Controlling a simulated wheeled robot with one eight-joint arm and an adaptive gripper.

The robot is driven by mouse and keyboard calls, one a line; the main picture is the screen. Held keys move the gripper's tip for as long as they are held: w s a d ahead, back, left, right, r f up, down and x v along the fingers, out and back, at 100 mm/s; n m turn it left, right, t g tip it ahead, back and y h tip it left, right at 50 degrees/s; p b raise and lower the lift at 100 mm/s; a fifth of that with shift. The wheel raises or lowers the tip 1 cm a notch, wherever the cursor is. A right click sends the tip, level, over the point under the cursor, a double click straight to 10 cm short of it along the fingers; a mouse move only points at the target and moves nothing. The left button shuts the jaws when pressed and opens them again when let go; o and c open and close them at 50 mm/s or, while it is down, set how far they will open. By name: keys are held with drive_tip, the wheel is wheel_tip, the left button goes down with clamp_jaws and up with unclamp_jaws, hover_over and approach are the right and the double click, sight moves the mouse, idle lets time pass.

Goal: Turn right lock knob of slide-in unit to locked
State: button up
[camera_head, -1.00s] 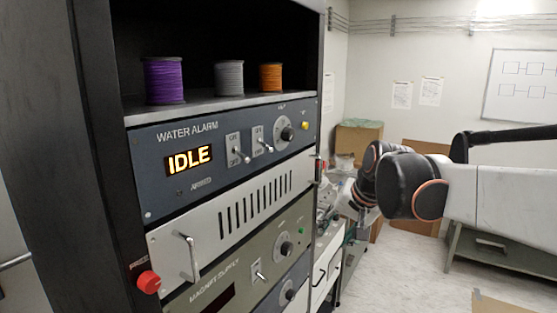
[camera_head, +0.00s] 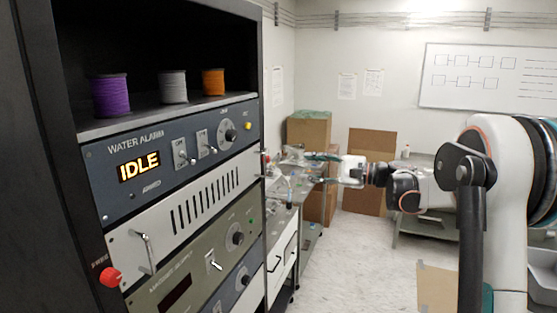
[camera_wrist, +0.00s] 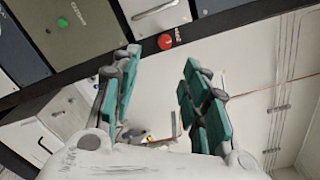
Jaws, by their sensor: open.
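The slide-in unit (camera_head: 205,198) is a light grey vented panel with a handle (camera_head: 146,253), below the water alarm panel. A red knob (camera_head: 110,277) is on the rack post at its left end. At its right end, the right lock knob (camera_head: 266,157) shows only as a small reddish spot edge-on. In the wrist view this red knob (camera_wrist: 165,42) is clear, beside the end of the light panel (camera_wrist: 152,14). My gripper (camera_head: 331,168) is open and empty, to the right of the rack. In the wrist view its teal fingers (camera_wrist: 160,64) are apart, with the knob showing beyond their tips.
The water alarm panel (camera_head: 165,160) reads IDLE. An olive magnet supply panel (camera_head: 195,262) is below the unit.

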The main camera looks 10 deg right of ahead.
sight(269, 160)
drive_tip(key=x, duration=0.4)
drive_tip(key=p+x, duration=0.1)
drive_tip(key=x, duration=0.4)
drive_tip(key=r+p+x, duration=0.1)
drive_tip(key=x, duration=0.3)
drive_tip(key=shift+w, duration=0.25)
drive_tip(key=shift+f, duration=0.1)
clamp_jaws()
